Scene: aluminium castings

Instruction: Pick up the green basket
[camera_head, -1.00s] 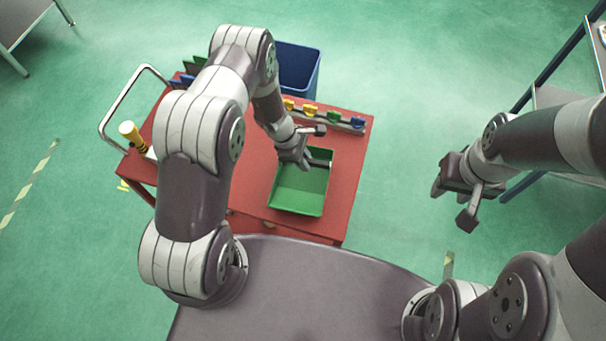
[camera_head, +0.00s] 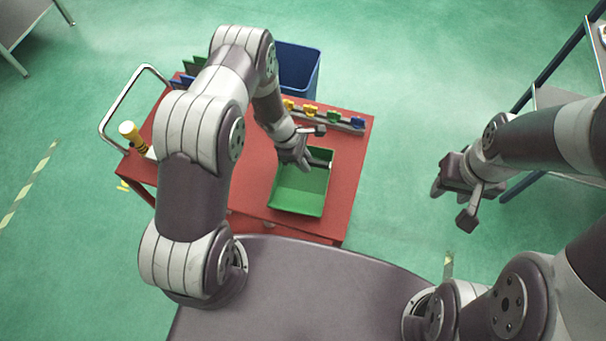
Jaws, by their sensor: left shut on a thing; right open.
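The green basket (camera_head: 302,190) is an open, shallow box on the red cart top (camera_head: 345,188), near the cart's front right. My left gripper (camera_head: 306,160) reaches down to the basket's back part and is shut on it. The gripper and wrist cover part of the basket's back left edge. I cannot tell from this view whether the basket is clear of the cart top. My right gripper (camera_head: 452,203) is open and empty, out over the floor to the right of the cart.
A blue bin (camera_head: 298,68) stands behind the cart. A rail with several coloured clips (camera_head: 333,116) lies along the cart's back edge. A shelf rack (camera_head: 548,97) stands at right.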

